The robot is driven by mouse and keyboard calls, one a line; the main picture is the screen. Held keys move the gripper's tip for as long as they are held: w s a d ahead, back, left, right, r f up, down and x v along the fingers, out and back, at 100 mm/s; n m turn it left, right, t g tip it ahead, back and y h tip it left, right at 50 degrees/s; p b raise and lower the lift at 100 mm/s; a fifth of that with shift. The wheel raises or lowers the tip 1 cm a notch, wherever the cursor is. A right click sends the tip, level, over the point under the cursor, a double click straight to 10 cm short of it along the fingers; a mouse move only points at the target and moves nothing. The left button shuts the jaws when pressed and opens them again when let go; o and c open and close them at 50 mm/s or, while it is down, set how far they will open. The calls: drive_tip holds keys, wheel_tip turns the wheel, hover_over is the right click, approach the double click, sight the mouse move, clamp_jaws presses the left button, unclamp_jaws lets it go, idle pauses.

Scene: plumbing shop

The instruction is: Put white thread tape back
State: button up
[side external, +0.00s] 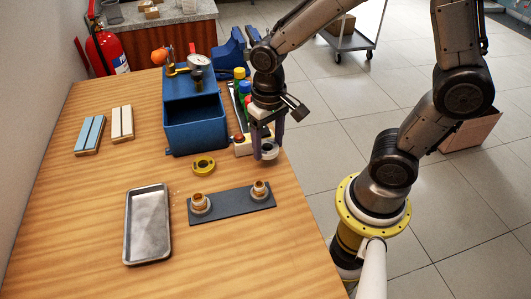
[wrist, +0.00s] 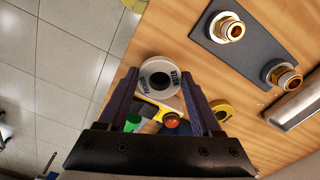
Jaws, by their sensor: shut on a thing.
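The white thread tape (side external: 269,150) is a white ring-shaped roll with a dark centre and dark lettering. It also shows in the wrist view (wrist: 160,77), between the fingertips. My gripper (side external: 267,140) is shut on the tape; in the wrist view my gripper (wrist: 163,85) has a finger on each side of it. The tape is near the table's right edge. I cannot tell whether it touches the table. A yellow tape roll (side external: 204,166) lies on the table to the left of my gripper.
A grey mat (side external: 231,205) with two brass fittings and a metal tray (side external: 147,225) lie in front. Slatted blocks (side external: 89,134) lie left.

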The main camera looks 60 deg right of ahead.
sight(265, 147)
drive_tip(key=shift+w+f, duration=0.2)
drive_tip(key=shift+f, duration=0.8)
drive_tip(key=shift+w+f, duration=0.15)
drive_tip(key=shift+f, duration=0.8)
drive_tip(key=shift+f, duration=0.2)
drive_tip(key=o, duration=1.3)
drive_tip(key=shift+r, duration=0.15)
